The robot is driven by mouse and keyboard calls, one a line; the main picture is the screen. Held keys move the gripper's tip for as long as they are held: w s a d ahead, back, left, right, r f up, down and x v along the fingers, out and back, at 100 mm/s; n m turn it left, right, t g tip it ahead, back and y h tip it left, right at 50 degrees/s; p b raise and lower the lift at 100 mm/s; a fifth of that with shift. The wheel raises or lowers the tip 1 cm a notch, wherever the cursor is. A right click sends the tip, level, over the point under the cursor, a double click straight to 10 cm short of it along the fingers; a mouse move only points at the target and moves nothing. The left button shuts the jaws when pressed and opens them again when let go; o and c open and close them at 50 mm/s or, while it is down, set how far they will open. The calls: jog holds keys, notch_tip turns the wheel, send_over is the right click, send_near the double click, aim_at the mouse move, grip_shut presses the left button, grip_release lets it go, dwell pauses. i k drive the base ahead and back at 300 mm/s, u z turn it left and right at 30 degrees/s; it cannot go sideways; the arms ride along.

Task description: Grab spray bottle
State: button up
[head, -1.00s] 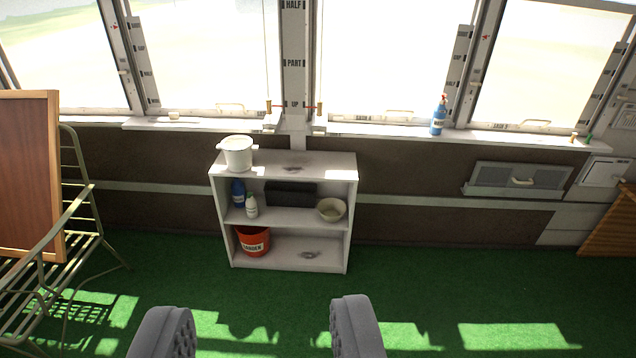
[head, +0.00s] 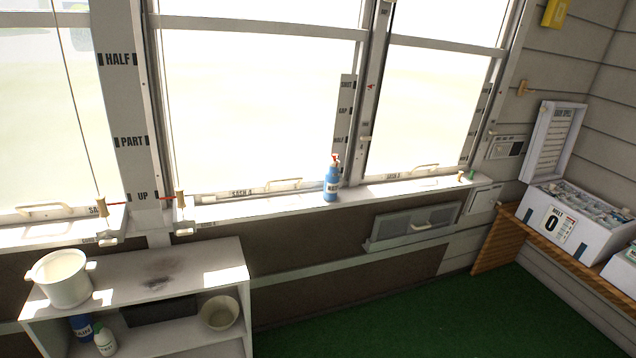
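A blue bottle with a red spray top and a pale label (head: 331,184) stands upright on the white window sill (head: 262,207), in front of the window, right of the picture's middle. Another blue bottle (head: 81,328) and a white bottle with a greenish top (head: 105,342) stand on the shelf at the lower left. My gripper is out of the picture, so its fingers and any contact are hidden.
The white shelf unit (head: 195,262) holds a white bucket (head: 62,279) and a pale bowl (head: 220,312). A wooden bench (head: 505,240) with a box marked 0 (head: 570,215) stands right. Green floor (head: 400,310) is clear below the sill.

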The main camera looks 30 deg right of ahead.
aim_at(331, 182)
jog(key=z, duration=0.15)
jog(key=i, duration=1.25)
jog(key=z, duration=0.45)
jog(key=i, duration=1.55)
jog(key=z, duration=0.25)
